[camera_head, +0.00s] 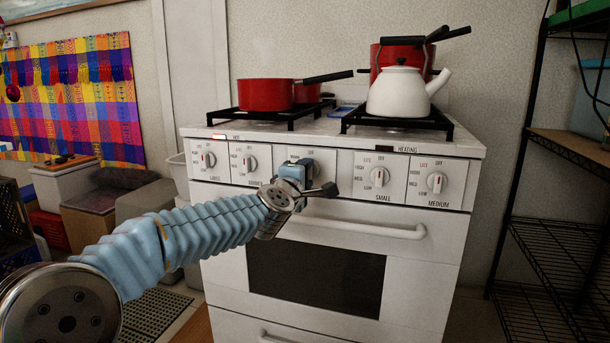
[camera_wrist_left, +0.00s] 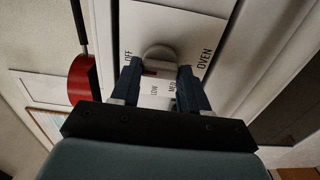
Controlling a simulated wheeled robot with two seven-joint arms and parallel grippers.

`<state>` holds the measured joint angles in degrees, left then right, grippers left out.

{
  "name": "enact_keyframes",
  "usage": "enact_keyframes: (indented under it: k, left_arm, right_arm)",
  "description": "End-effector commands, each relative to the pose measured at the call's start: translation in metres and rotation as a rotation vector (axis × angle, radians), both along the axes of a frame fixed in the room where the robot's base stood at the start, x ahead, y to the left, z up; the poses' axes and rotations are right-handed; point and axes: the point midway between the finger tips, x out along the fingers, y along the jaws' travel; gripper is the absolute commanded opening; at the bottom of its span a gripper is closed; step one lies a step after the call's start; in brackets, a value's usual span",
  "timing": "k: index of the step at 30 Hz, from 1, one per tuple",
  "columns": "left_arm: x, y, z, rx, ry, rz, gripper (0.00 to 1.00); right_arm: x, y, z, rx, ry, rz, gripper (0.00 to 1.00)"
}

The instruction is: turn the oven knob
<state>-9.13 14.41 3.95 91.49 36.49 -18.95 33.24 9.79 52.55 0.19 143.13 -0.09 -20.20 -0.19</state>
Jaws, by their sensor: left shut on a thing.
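The oven knob (camera_wrist_left: 158,54) is a round, pale knob on a white plate marked OVEN, OFF, LOW and MED in the left wrist view. A small red mark shows near its side. My left gripper (camera_wrist_left: 160,75) has its two dark blue fingers on either side of the knob and is shut on it. In the head view my left gripper (camera_head: 297,172) is at the middle plate of the white stove (camera_head: 230,283), and it hides most of the knob there. My right gripper is in neither view.
Other knobs (camera_head: 379,177) flank the middle one on the front panel. The oven door handle (camera_head: 360,227) juts out just below. Red pots (camera_head: 265,94) and a white kettle (camera_head: 396,92) stand on the burners above. A black wire shelf (camera_head: 548,255) stands to the right.

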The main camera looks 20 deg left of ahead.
Motion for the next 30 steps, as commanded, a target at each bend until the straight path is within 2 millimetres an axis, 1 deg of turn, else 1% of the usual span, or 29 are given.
enact_keyframes:
  k: [5, 6, 11, 19, 22, 26, 30]
  left_arm:
    - [0.000, -0.002, -0.003, 0.003, 0.005, -0.004, 0.14]
    - [0.000, -0.002, -0.003, 0.003, 0.005, -0.004, 0.46]
    - [0.000, -0.001, -0.002, 0.002, 0.003, -0.003, 0.70]
    - [-0.001, 0.000, -0.001, 0.001, 0.002, -0.001, 0.70]
    - [-0.007, 0.000, 0.000, 0.000, 0.000, -0.001, 0.70]
    - [-0.029, 0.001, -0.001, 0.000, -0.001, -0.001, 0.70]
    - [-0.064, 0.002, 0.000, 0.000, -0.001, -0.001, 0.70]
  right_arm:
    - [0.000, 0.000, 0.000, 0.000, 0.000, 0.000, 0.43]
    - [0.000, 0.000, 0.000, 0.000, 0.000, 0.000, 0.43]
    - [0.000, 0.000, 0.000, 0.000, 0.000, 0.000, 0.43]
    - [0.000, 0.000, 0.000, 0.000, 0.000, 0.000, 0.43]
    - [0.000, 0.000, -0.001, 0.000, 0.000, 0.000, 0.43]
    - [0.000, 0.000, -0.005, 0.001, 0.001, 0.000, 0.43]
    - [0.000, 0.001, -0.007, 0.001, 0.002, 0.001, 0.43]
